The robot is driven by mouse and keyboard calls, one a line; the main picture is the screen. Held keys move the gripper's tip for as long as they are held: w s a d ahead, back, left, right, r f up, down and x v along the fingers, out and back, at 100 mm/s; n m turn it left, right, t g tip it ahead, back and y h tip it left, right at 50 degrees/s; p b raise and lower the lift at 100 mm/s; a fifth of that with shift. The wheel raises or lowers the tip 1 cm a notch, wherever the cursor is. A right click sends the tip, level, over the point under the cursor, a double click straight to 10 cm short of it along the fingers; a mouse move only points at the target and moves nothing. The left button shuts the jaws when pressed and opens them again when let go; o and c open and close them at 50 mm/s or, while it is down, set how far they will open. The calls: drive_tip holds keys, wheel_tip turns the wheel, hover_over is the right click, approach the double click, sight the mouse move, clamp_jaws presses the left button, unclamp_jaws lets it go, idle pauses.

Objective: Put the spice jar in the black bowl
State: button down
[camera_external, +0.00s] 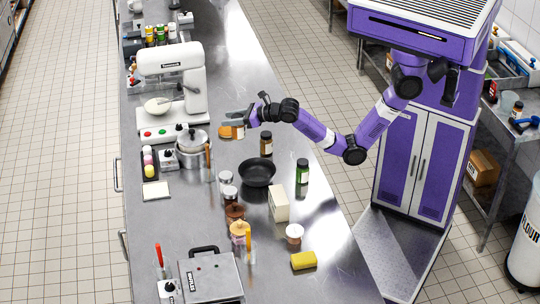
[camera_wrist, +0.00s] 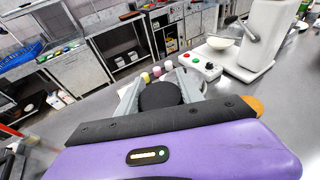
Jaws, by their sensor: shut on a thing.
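My gripper (camera_external: 236,116) is above the steel counter, to the upper left of the black bowl. It is shut on the spice jar (camera_external: 238,131), which shows orange-brown below the fingers. In the wrist view, a round black top, seemingly the jar's lid (camera_wrist: 159,95), sits between the two grey fingers of my gripper (camera_wrist: 160,88). The fingers hide much of the jar. The black bowl (camera_external: 258,172) stands on the counter and looks empty. The bowl cannot be made out in the wrist view.
A brown jar with a dark cap (camera_external: 266,144) stands just behind the bowl, and a green jar (camera_external: 302,171) stands right of it. A cream block (camera_external: 278,205) is in front. A steel pot (camera_external: 193,150) and white mixer (camera_external: 172,82) stand to the left.

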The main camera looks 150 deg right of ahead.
drive_tip(key=a+r, duration=0.2)
drive_tip(key=a, duration=0.7)
drive_tip(key=shift+m+g, duration=0.3)
wheel_tip(320, 180, down, 20)
drive_tip(key=shift+d, duration=0.1)
drive_tip(key=shift+f, duration=0.15)
drive_tip(key=c, duration=0.8)
unclamp_jaws()
drive_tip(key=shift+o, duration=0.2)
